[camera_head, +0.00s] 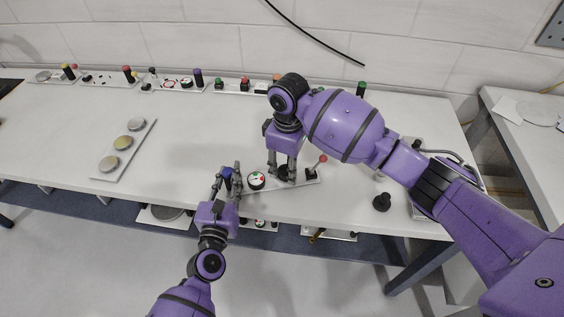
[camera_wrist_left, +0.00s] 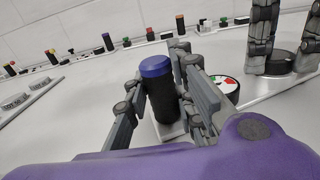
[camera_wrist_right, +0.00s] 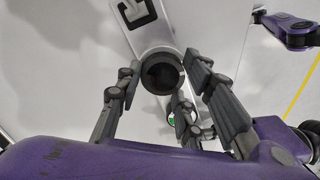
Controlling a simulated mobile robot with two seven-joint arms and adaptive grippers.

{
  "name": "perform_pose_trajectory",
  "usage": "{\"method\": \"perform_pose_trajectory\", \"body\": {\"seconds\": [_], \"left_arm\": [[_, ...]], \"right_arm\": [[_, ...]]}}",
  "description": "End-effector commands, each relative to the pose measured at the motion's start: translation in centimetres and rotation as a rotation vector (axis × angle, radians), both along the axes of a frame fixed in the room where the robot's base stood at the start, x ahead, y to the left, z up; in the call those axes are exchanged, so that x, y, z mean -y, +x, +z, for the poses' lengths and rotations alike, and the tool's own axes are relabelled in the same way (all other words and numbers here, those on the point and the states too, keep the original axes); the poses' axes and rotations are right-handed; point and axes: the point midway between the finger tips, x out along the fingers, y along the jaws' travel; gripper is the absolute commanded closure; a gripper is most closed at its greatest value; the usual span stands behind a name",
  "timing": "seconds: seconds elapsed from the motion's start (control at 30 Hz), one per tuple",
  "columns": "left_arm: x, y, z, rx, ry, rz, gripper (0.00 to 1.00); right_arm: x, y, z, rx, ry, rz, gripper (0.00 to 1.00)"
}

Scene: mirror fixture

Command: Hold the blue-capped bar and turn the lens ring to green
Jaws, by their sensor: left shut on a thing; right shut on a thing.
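The blue-capped bar (camera_wrist_left: 157,90) is an upright black cylinder with a blue cap, standing on a white fixture plate (camera_head: 270,189). My left gripper (camera_head: 228,178) is shut on it, with fingers on both sides below the cap. The lens ring (camera_wrist_right: 161,73) is a round black piece with a dark glassy centre. My right gripper (camera_head: 284,170) comes down from above, shut on the ring, which also shows in the left wrist view (camera_wrist_left: 279,64). Between the grippers is a round dial (camera_head: 256,180) with a white face and red and green marks; its exact reading is too small to tell.
A red-balled lever (camera_head: 322,159) stands at the plate's right end. A black knob (camera_head: 381,202) stands further right. A plate with several round discs (camera_head: 123,142) lies at left. A row of fixtures (camera_head: 170,84) lines the back edge. The table's middle left is clear.

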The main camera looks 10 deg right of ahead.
Motion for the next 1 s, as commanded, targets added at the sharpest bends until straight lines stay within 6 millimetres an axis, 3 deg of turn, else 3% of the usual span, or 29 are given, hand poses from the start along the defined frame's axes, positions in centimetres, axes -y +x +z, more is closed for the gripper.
{"method": "perform_pose_trajectory", "body": {"seconds": [0.5, 0.53, 0.63, 1.0], "left_arm": [[-0.11, -0.02, -0.09, -0.002, 0.001, 0.001, 1.0], [-0.12, -0.02, -0.09, -0.002, 0.001, 0.002, 1.0], [-0.13, -0.02, -0.09, -0.002, 0.001, 0.002, 1.0], [-0.11, -0.01, -0.08, 0.0, 0.002, 0.001, 1.0]], "right_arm": [[0.08, 0.14, 0.16, 0.004, 0.0, -0.023, 0.91], [0.08, 0.14, 0.16, 0.004, 0.0, -0.023, 0.63], [0.09, 0.12, 0.15, 0.003, -0.001, -0.022, 0.5], [0.04, 0.06, 0.39, 0.001, 0.0, -0.021, 0.49]]}}
